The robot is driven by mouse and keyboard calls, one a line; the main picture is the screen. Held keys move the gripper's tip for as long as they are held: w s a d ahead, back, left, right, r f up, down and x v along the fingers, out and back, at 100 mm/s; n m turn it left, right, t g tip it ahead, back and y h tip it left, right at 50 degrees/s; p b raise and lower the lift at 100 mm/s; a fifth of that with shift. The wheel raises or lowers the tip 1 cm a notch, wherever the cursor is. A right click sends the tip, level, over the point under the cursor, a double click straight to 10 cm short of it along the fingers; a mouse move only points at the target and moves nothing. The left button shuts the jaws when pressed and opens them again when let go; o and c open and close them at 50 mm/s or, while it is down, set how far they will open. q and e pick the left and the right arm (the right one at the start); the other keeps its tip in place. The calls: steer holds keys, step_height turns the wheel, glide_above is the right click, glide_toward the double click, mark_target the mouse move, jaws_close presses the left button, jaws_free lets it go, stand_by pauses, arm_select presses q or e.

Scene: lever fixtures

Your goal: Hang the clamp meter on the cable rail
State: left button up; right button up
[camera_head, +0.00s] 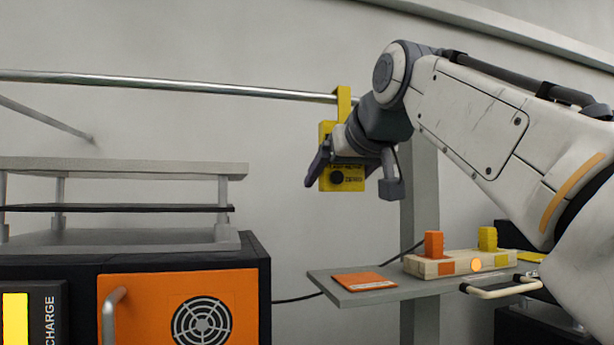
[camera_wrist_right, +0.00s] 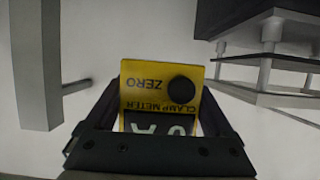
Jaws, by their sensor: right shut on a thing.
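The yellow clamp meter (camera_head: 342,180) is upright in the air at the cable rail's right part. My right gripper (camera_head: 352,172) is shut on its body; the meter also shows between the fingers in the right wrist view (camera_wrist_right: 145,92), with "ZERO", "CLAMP METER" and a black knob. Its yellow hook (camera_head: 343,103) rises to the height of the silver cable rail (camera_head: 200,87) and overlaps it in the head view. I cannot tell whether the hook bears on the rail or is only in front of it. My left gripper is not in view.
An orange-fronted charger cabinet (camera_head: 180,300) with a grey rack (camera_head: 120,240) on top stands at the left. A grey shelf (camera_head: 350,296) below holds an orange card (camera_head: 364,281) and a wooden block (camera_head: 455,263) with orange and yellow pieces. A grey post (camera_head: 420,200) stands behind.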

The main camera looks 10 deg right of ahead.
steer(key=o, duration=1.5)
